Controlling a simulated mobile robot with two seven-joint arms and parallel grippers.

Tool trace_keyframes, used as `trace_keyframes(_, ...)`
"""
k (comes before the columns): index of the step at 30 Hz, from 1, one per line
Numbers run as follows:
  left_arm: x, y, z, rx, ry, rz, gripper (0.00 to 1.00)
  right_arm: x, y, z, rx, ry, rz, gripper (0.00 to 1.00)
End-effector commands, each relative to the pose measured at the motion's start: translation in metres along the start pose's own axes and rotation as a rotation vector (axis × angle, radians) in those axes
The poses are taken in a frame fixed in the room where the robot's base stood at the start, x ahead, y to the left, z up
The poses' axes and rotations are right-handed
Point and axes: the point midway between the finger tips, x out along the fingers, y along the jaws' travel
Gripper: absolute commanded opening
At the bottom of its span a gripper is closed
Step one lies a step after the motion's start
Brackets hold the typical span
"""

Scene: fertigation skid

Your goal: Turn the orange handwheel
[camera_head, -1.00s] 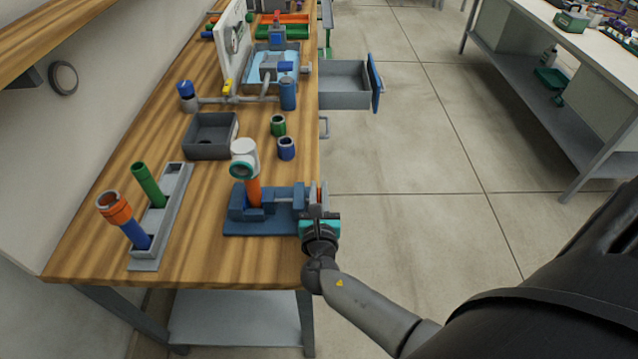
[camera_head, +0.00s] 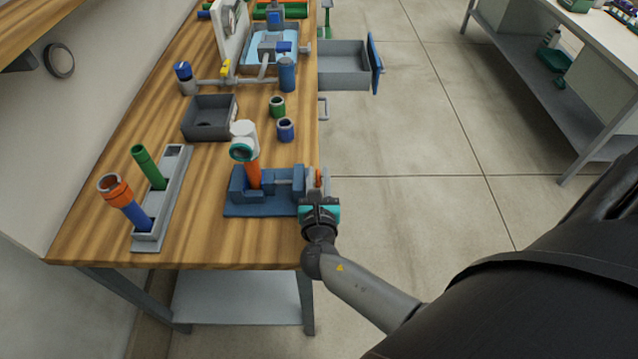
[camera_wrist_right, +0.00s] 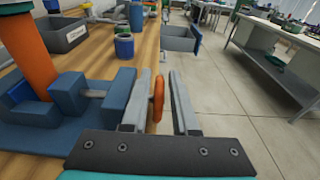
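The orange handwheel (camera_wrist_right: 158,98) is on the right end of the blue vise (camera_wrist_right: 105,97), seen nearly edge-on in the right wrist view. In the head view a small orange part of the handwheel (camera_head: 319,177) shows by my right gripper (camera_head: 316,183). The fingers of my right gripper (camera_wrist_right: 161,85) are open, one on each side of the handwheel. The wheel is nearer the left finger, with a clear gap to the right finger. I cannot tell whether the left finger touches it. My left gripper is out of view.
The vise holds an upright orange pipe (camera_head: 252,173) with a white fitting (camera_head: 243,138) on top. A grey bin (camera_head: 207,130) and a green and a blue sleeve (camera_head: 285,130) stand behind. An open drawer (camera_head: 345,75) juts out right. The floor right of the bench is clear.

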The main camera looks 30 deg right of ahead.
Motion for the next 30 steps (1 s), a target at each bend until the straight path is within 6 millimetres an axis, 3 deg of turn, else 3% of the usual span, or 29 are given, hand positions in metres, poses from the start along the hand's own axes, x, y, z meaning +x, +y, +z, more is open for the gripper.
trace_keyframes(12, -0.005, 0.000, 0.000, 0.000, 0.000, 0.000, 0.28, -0.091, 0.000, -0.001, 0.001, 0.005, 0.000, 0.28)
trace_keyframes(18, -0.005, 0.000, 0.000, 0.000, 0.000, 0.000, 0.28, -0.125, 0.000, -0.001, 0.001, 0.004, 0.000, 0.28)
trace_keyframes(24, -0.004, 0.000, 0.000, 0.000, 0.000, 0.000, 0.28, -0.139, 0.000, 0.000, 0.001, 0.002, -0.001, 0.28)
trace_keyframes(30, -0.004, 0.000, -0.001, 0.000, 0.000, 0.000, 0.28, -0.140, 0.000, 0.000, 0.001, 0.001, -0.001, 0.28)
